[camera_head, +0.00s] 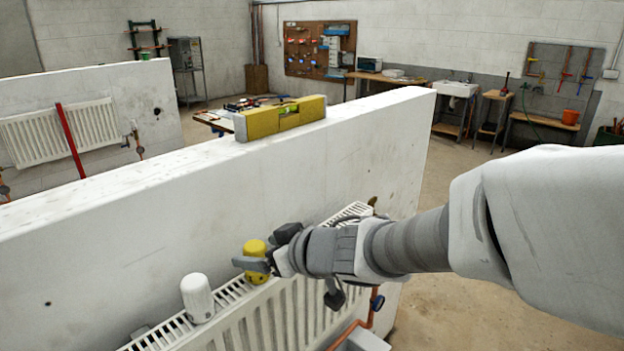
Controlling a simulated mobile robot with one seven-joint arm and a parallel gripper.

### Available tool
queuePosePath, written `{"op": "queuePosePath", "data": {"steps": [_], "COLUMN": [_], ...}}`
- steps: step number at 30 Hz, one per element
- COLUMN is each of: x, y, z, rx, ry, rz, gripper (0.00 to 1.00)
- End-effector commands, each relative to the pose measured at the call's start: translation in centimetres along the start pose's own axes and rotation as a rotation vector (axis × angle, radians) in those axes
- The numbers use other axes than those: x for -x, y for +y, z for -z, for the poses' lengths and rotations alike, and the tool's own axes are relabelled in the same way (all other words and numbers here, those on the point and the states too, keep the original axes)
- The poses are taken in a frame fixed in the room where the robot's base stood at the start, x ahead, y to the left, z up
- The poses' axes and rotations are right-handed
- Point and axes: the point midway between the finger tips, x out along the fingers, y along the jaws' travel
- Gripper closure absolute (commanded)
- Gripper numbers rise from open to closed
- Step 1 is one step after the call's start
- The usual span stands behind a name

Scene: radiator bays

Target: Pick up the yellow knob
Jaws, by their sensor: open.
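The yellow knob (255,249) stands upright on the top grille of the white radiator (268,318), close to the white wall. My gripper (262,250) is at the knob, with its dark fingers open near it. One finger crosses in front of the knob's lower part and hides some of it. I cannot tell whether the fingers touch the knob. A white knob (197,297) stands on the same grille, to the left of the yellow one.
A yellow spirit level (281,117) lies on top of the white partition wall (130,208). Copper pipe (352,328) runs by the radiator's right end. Another radiator (60,132) hangs on the left partition. Open floor (455,315) lies at the right.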

Motion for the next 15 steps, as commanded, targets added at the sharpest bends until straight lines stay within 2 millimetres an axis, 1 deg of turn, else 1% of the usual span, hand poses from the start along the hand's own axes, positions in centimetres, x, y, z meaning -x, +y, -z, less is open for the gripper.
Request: {"op": "queuePosePath", "data": {"steps": [1,5,7,12,15], "x": [-0.7,-1.3,-2.0,-4.7,-5.8], "y": [-0.1,0.0,0.0,0.2,0.2], "z": [-0.1,-0.1,-0.4,-1.3,-0.9], "rx": [0.001,-0.001,0.000,0.001,0.000], "ry": [0.000,0.000,-0.001,-0.002,0.000], "rz": [0.002,0.001,0.001,0.002,0.001], "gripper": [0.13,0.13,0.13,0.13,0.13]}}
